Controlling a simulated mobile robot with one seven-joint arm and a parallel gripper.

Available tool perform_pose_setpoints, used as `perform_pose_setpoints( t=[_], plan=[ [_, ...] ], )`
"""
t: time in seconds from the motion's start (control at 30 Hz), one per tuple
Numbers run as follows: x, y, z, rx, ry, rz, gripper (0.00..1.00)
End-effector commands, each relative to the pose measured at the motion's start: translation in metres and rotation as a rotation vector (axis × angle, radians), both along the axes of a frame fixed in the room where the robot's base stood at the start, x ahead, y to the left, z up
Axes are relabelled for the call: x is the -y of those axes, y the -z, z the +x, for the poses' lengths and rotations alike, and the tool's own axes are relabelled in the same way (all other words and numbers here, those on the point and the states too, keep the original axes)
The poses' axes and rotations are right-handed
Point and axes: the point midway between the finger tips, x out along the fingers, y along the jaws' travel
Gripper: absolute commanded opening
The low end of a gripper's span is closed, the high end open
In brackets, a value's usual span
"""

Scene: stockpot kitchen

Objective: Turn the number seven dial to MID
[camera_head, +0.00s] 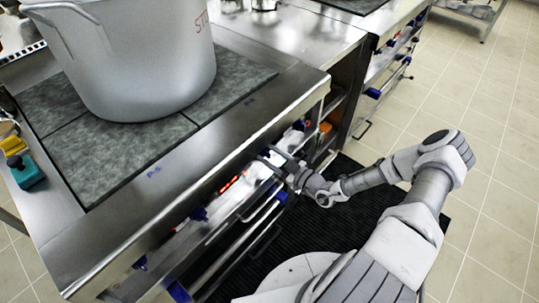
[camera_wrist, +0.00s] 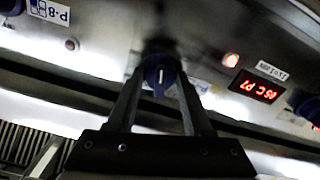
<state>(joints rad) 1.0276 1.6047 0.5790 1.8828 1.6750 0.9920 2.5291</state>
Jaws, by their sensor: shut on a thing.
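A blue dial (camera_wrist: 160,72) with a short white mark sits on the steel front panel in the wrist view. The mark points roughly straight up and down in that view. My gripper (camera_wrist: 160,88) has one finger on each side of the dial and is shut on it. A red-lit display (camera_wrist: 254,87) is to the right of the dial; its characters look like they include P7. The dial's position lettering is not readable. In the head view my gripper (camera_head: 274,160) reaches the stove's front panel; the held dial is hidden there.
Other blue knobs stand along the panel, one at the right (camera_wrist: 308,106) and one at the upper left (camera_wrist: 10,6). A large grey stockpot (camera_head: 125,60) stands on the stove top (camera_head: 235,85). Handle bars (camera_head: 240,240) run below the panel. Tiled floor (camera_head: 490,190) is clear at the right.

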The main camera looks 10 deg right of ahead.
Motion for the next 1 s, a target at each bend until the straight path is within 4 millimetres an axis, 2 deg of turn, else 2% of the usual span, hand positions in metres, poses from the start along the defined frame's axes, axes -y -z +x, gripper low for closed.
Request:
perform_pose_setpoints(
  t=[0.27, 0.3, 0.43, 0.77, 0.87, 1.0],
  plan=[
    [0.0, 0.001, 0.0, -0.002, 0.001, -0.001, 0.0],
    [0.0, 0.001, 0.0, -0.002, 0.001, -0.001, 0.58],
    [0.0, 0.0, 0.0, -0.001, 0.0, -0.001, 0.81],
    [0.001, 0.0, -0.001, 0.0, 0.0, -0.001, 0.81],
    [0.007, 0.0, -0.007, 0.0, 0.001, -0.003, 0.81],
    [0.022, -0.001, -0.027, -0.001, 0.004, -0.002, 0.81]
  ],
)
